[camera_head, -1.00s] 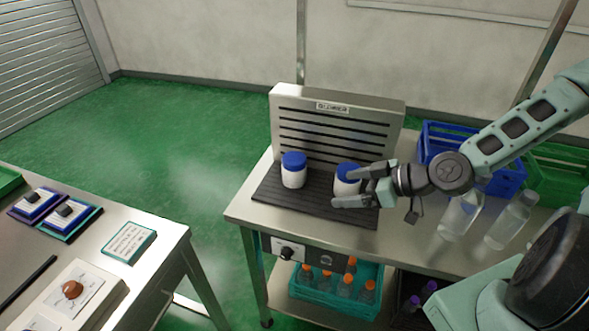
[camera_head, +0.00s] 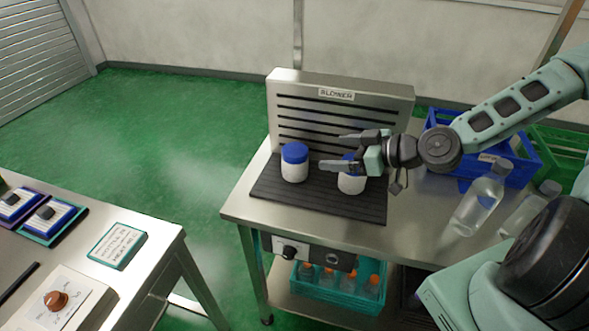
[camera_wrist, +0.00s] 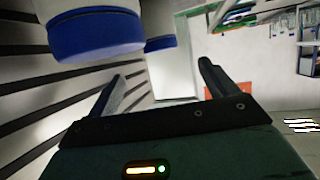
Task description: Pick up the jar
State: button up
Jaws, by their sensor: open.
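Two white jars with blue lids stand on a dark ribbed mat (camera_head: 300,202): the left jar (camera_head: 295,164) in full view, the right jar (camera_head: 351,184) partly hidden by my gripper. My gripper (camera_head: 332,151) is open and empty, its fingers pointing left at about the right jar's lid height, in front of that lid in the picture. In the wrist view, a jar (camera_wrist: 92,38) hangs upside down at upper left, above the open fingers (camera_wrist: 162,82) in the picture. A second blue lid (camera_wrist: 161,43) shows behind it. Neither jar is clearly between the fingers.
A slotted metal panel labelled BLOWER (camera_head: 340,120) rises behind the jars. A crate of orange-capped bottles (camera_head: 340,290) sits on the lower shelf. Another table (camera_head: 150,270) stands left.

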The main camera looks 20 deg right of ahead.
aim_at(291, 153)
jog(key=p+x, duration=0.2)
jog(key=x, duration=1.2)
jog(key=shift+w+f+p, duration=0.1)
jog(key=shift+p, duration=0.3)
jog(key=c, duration=1.2)
